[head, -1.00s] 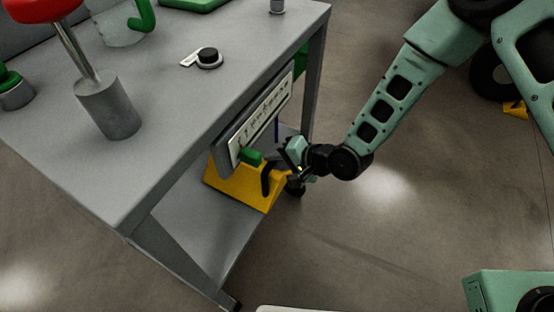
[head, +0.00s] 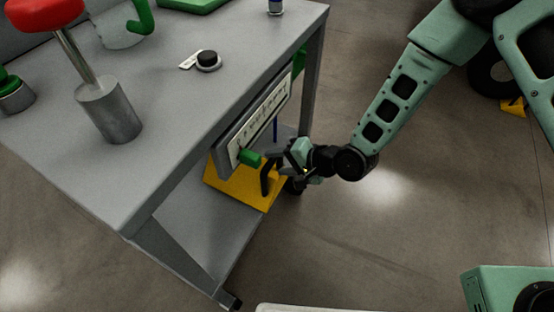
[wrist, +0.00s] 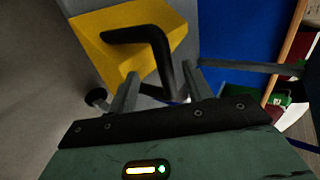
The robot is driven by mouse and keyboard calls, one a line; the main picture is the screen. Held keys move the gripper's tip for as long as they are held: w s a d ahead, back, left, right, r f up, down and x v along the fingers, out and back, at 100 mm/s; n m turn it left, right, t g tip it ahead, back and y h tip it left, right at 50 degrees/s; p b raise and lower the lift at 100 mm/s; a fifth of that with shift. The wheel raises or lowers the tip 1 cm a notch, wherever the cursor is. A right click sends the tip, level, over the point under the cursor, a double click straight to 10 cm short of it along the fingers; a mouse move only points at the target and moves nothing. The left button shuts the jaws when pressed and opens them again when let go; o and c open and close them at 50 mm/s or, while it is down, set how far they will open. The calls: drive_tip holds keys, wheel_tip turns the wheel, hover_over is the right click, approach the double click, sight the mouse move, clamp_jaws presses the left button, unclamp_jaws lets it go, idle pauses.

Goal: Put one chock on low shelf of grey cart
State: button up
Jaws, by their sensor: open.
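A yellow chock (head: 235,187) with a black handle rests on the low shelf (head: 190,232) of the grey cart (head: 150,105), under the tabletop. In the wrist view the chock (wrist: 115,35) lies just beyond the fingers, its bent black handle (wrist: 150,45) reaching towards them. My gripper (head: 282,170) is at the shelf's open right side, beside the handle. In the wrist view my gripper (wrist: 160,85) is open, its fingers spread and the handle's end near the gap. I cannot tell whether a finger touches the handle.
A sign panel (head: 262,115) hangs under the cart's top edge, close above my gripper. A red-topped post (head: 108,108) and a black knob (head: 208,58) stand on top. Another yellow chock (head: 514,107) lies by a tyre (head: 488,72) at the right back. The floor between is clear.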

drive_tip(key=shift+p+v, duration=1.45)
drive_tip(key=shift+v, duration=1.25)
drive_tip(key=s+d+r+n+g+h, duration=0.1)
drive_tip(key=s+d+r+n+h, duration=0.2)
drive_tip(key=r, duration=0.4)
drive_tip(key=s+d+r+n+g+h, duration=0.1)
drive_tip(key=s+d+r+n+h, duration=0.15)
drive_tip(key=r+n, duration=0.35)
drive_tip(key=s+d+r+n+g+h+p, duration=0.1)
drive_tip(key=s+d+r+n+h, duration=0.1)
drive_tip(key=s+d+r, duration=0.35)
drive_tip(key=s+d+r+n+g+h, duration=0.1)
drive_tip(key=s+d+r+h, duration=0.1)
drive_tip(key=s+r, duration=0.6)
wheel_tip(320, 180, up, 18)
drive_tip(key=p, duration=1.8)
drive_tip(key=shift+d, duration=0.2)
drive_tip(key=shift+f, duration=0.2)
